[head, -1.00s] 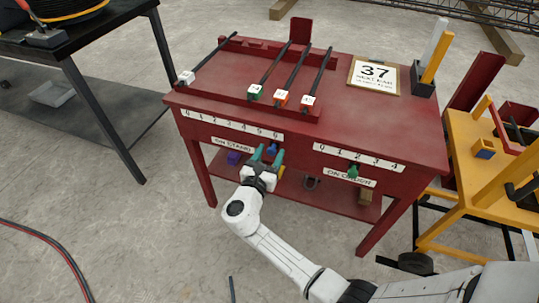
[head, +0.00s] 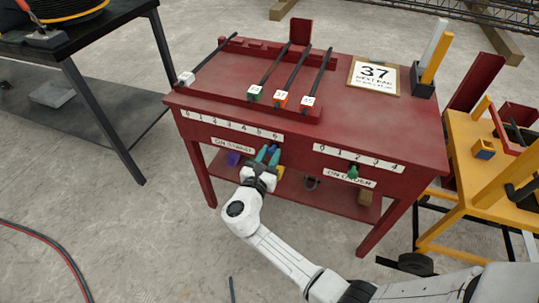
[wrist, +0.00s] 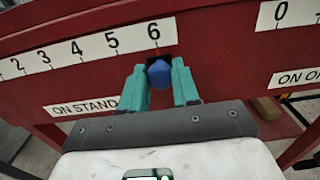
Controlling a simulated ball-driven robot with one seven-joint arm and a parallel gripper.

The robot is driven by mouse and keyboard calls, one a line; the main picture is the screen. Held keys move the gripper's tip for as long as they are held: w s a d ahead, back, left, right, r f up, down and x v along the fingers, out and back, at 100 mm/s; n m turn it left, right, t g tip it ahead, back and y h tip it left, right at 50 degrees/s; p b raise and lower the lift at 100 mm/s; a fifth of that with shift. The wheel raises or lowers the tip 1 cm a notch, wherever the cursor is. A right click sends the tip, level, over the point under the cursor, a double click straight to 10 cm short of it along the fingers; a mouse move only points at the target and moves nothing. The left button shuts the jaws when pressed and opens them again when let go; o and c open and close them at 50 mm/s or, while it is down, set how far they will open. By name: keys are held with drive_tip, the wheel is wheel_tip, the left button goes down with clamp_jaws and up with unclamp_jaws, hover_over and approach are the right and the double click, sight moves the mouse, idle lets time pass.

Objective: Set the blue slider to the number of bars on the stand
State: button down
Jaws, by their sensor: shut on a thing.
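The blue slider (wrist: 159,73) sits under the 6 of the ON STAND scale (head: 232,126) on the front of the red bench. My gripper (head: 267,154) is shut on it, with one teal finger on each side of the knob in the wrist view.
A "37 NEXT BAR" card (head: 375,76) lies on the bench top. A yellow cart (head: 470,165) stands at right, a dark table (head: 90,38) at left.

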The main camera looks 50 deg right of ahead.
sight(245, 136)
drive_tip(key=shift+w, duration=0.1)
drive_tip(key=w+a+b, duration=0.1)
drive_tip(key=w, duration=0.1)
drive_tip(key=w+a+b, duration=0.1)
drive_tip(key=w, duration=0.2)
drive_tip(key=w+a+b, duration=0.1)
drive_tip(key=w+b, duration=0.1)
drive_tip(key=w, duration=0.1)
drive_tip(key=shift+w+f, duration=0.15)
drive_tip(key=shift+f, duration=0.05)
drive_tip(key=shift+w+a+r, duration=0.15)
drive_tip(key=shift+w+a, duration=0.1)
drive_tip(key=shift+w, duration=0.2)
drive_tip(key=c, duration=0.8)
unclamp_jaws()
drive_tip(key=shift+c, duration=0.2)
drive_tip(key=p+v, duration=0.1)
drive_tip(key=v, duration=0.9)
drive_tip(key=shift+a, duration=0.35)
drive_tip(key=shift+s, duration=0.15)
